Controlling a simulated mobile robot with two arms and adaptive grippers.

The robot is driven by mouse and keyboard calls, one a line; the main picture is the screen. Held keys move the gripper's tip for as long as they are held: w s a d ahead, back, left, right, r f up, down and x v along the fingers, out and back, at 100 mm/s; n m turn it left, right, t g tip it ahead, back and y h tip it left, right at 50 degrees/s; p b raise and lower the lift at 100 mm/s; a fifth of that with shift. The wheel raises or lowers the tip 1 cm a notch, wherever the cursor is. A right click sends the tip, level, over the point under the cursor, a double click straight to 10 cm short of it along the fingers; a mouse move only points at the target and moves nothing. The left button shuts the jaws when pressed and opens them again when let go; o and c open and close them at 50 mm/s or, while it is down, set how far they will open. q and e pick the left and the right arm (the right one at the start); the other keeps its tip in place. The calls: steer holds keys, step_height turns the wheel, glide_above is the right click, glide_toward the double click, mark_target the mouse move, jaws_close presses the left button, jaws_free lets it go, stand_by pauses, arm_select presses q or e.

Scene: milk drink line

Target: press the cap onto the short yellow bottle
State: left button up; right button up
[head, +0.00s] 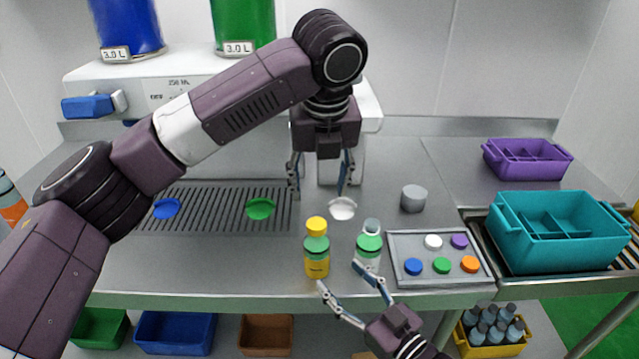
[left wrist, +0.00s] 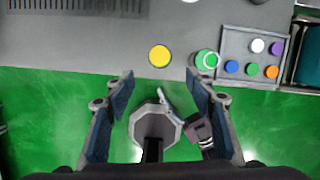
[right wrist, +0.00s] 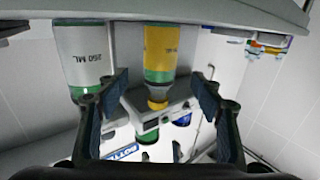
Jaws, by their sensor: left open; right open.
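The short yellow bottle (head: 317,265) stands upright near the counter's front edge, with a green upper part. A yellow cap (head: 316,225) sits on its top; I cannot tell how firmly it is seated. From above, the cap (left wrist: 160,56) shows in the left wrist view. The bottle (right wrist: 160,48) appears upside down between the finger lines in the right wrist view. My right gripper (head: 340,274) is open and empty, low in front of the bottle. My left gripper (head: 320,190) is open and empty, raised behind and above the bottle.
A second bottle (head: 369,250) with a green top part and bare neck stands close right of the yellow one. A grey tray (head: 440,285) holds several coloured caps. A grey cylinder (head: 413,198), teal crate (head: 555,240) and purple crate (head: 527,160) are farther right. Counter left of the bottle is clear.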

steer(key=shift+v, duration=1.4)
